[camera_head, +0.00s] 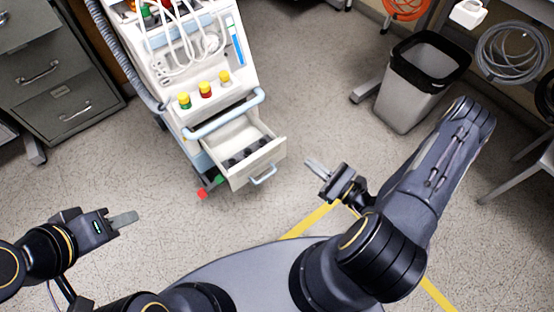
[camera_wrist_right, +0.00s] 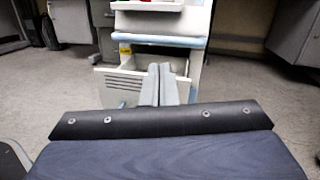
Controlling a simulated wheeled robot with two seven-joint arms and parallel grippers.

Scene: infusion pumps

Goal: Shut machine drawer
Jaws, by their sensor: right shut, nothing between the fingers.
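The machine drawer (camera_head: 250,160) is pulled open from the front of the white machine (camera_head: 205,95), with dark items inside and a light blue-grey handle (camera_head: 264,175) on its front. In the right wrist view the open drawer (camera_wrist_right: 115,88) is ahead, partly hidden behind my gripper fingers. My right gripper (camera_head: 314,168) is shut and empty, a short way right of the drawer front and apart from it. Its fingers (camera_wrist_right: 160,84) point toward the machine in the right wrist view. My left gripper (camera_head: 125,219) is at the lower left, away from the machine; its fingers look close together.
A light blue rail (camera_head: 225,115) runs across the machine above the drawer. A grey filing cabinet (camera_head: 60,80) stands at the left, a grey bin with a black liner (camera_head: 410,95) at the right. The floor in front of the drawer is clear, with a yellow line (camera_head: 310,220).

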